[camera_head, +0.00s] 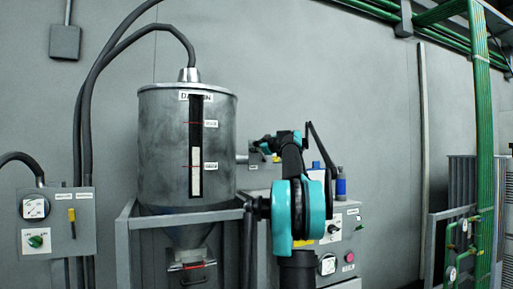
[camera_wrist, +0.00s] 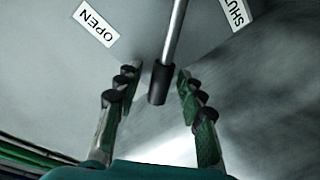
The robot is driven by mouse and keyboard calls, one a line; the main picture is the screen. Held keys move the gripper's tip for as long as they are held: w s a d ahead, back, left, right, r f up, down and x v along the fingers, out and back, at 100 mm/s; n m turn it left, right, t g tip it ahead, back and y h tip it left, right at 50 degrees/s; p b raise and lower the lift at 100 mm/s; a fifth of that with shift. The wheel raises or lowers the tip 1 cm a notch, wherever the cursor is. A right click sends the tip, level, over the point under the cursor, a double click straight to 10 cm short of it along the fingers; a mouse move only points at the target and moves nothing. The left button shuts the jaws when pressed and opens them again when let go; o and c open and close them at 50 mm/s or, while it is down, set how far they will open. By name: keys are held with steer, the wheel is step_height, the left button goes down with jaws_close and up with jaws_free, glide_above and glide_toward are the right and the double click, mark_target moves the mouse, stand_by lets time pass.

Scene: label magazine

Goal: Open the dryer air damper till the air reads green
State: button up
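The damper lever (camera_wrist: 172,42) is a pale metal rod ending in a dark cylindrical grip (camera_wrist: 158,84) in the wrist view. It comes down from the top edge, between an OPEN label (camera_wrist: 95,25) on the left and a SHUT label (camera_wrist: 235,12) on the right. My gripper (camera_wrist: 157,82) is open, its fingers on either side of the dark grip, with visible gaps. The head view shows my teal arm in front of the dryer; the lever is not clearly visible there. Which dial reads the air is too small to tell.
The grey dryer hopper (camera_head: 160,150) stands on a frame (camera_head: 125,250) left of my arm. A control box (camera_head: 86,240) with a dial (camera_head: 34,208) is at the left. A dryer cabinet (camera_head: 350,225) with another dial (camera_head: 327,264) is behind my arm. Green pipes (camera_head: 485,120) stand at the right.

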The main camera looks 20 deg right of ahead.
jaws_close()
steer(key=d+m, duration=0.1)
steer(key=m, duration=0.1)
steer(key=d+r+m, duration=0.1)
steer(key=m, duration=0.1)
steer(key=shift+d+r+t, duration=0.2)
steer(key=shift+d+t, duration=0.1)
steer(key=shift+d, duration=0.1)
jaws_free()
stand_by(0.4)
